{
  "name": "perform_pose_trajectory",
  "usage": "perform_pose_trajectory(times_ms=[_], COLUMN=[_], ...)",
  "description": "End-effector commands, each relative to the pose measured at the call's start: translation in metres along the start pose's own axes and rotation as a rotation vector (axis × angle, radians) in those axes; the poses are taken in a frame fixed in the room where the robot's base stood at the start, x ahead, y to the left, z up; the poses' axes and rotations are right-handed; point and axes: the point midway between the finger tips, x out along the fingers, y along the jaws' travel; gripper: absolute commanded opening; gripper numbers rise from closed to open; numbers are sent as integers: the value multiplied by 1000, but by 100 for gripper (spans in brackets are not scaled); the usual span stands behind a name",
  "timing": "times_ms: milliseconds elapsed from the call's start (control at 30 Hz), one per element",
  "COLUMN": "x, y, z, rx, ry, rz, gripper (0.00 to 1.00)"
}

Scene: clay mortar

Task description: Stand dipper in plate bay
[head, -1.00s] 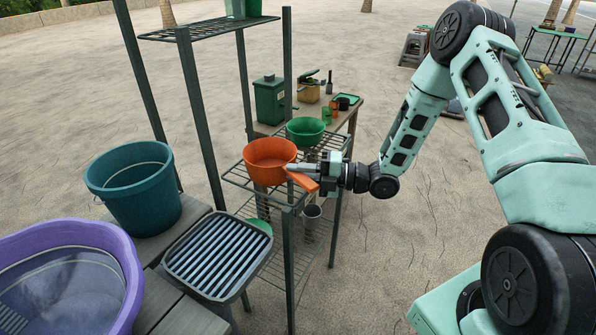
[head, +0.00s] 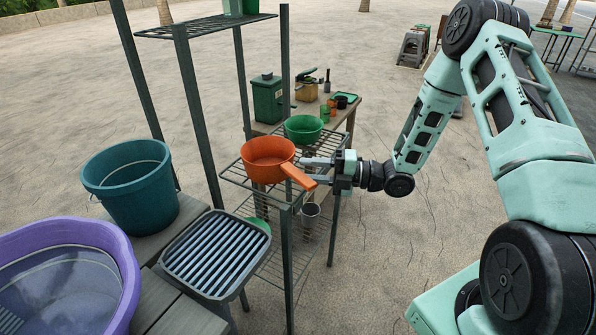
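My gripper (head: 312,168) is just right of the bowl, by the handle. Its fingers look spread, one seen behind the handle; the other is partly hidden near the handle's tip. Nothing shows clamped between them. A dark grey rack with parallel slats (head: 216,252), which may hold the plate bay, sits low in front of the shelf, empty.
A green bowl (head: 304,128) stands behind the dipper. The wire shelf (head: 233,173) has upright posts close by. A teal bucket (head: 130,190) and a purple tub (head: 118,262) are at left. A table behind holds a green canister (head: 267,100) and small items.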

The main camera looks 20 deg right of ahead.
Motion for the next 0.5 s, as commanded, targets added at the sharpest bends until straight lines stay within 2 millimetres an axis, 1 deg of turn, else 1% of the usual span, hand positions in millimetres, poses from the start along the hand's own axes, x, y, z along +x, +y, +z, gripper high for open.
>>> perform_pose_trajectory(times_ms=[33,233,400,500], x=[-13,-54,-75,-81], y=[-2,-2,-1,-1], z=[1,1,0,0], rx=[-1,0,0,1], ry=[-5,-4,-2,-1], rz=[-2,-1,0,0], gripper=[34,34,34,34])
